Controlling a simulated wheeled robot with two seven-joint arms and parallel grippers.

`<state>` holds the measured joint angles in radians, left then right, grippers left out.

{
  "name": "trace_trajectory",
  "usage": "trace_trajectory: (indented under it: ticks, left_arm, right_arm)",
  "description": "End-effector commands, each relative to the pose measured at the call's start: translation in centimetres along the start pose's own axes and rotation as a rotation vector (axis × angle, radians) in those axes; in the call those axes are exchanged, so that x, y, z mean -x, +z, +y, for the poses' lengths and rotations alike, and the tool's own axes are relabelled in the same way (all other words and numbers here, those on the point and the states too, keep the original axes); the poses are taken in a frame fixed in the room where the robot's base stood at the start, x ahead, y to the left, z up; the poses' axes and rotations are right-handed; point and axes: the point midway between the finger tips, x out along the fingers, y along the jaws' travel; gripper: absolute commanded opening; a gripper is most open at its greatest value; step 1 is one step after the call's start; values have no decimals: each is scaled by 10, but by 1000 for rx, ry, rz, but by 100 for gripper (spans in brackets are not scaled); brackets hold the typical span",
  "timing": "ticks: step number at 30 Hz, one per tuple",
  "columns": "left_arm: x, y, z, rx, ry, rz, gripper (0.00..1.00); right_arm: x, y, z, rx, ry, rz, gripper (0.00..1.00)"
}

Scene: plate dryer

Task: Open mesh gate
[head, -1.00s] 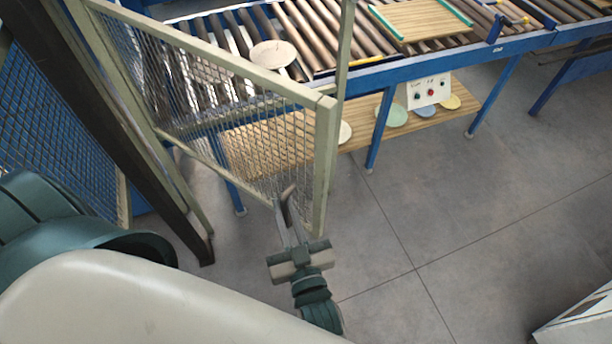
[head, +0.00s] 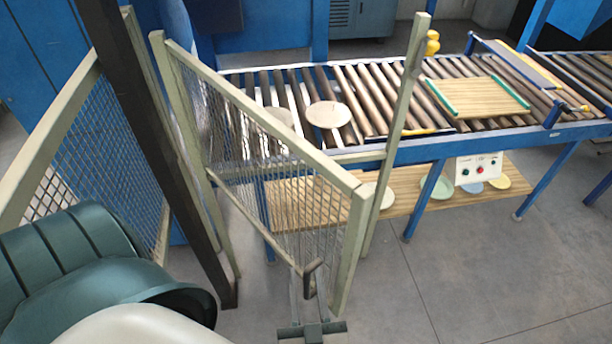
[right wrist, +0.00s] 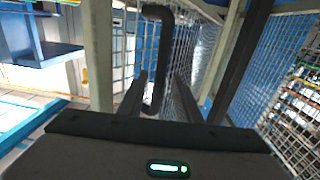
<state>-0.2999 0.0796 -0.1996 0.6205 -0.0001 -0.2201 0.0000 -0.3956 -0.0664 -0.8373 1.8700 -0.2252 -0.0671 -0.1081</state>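The mesh gate (head: 262,128) has a cream frame and stands left of centre in the head view, in front of the roller conveyor. Its free end is close to a cream post (head: 400,110); I cannot tell whether they touch. A dark handle (head: 312,268) sits low near that free end. My right gripper (head: 307,292) is at the handle. In the right wrist view the handle (right wrist: 162,45) rises between the two fingers of the right gripper (right wrist: 160,98), with gaps showing on both sides. My left gripper is not in view.
The roller conveyor (head: 370,95) carries a round plate (head: 328,114) and a wooden board (head: 478,98). A dark post (head: 160,150) stands left of the gate. Grey floor is clear at the lower right.

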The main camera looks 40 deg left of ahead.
Motion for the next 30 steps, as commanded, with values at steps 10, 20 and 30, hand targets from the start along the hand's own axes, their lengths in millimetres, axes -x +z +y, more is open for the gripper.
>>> trace_trajectory:
  ticks: [10,20,30]
  left_arm:
    - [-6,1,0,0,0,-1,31]
    - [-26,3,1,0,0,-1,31]
    - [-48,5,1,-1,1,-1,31]
  right_arm:
    - [13,3,0,0,0,-2,31]
    - [67,5,0,0,0,-3,31]
    - [135,5,-1,0,-1,-4,31]
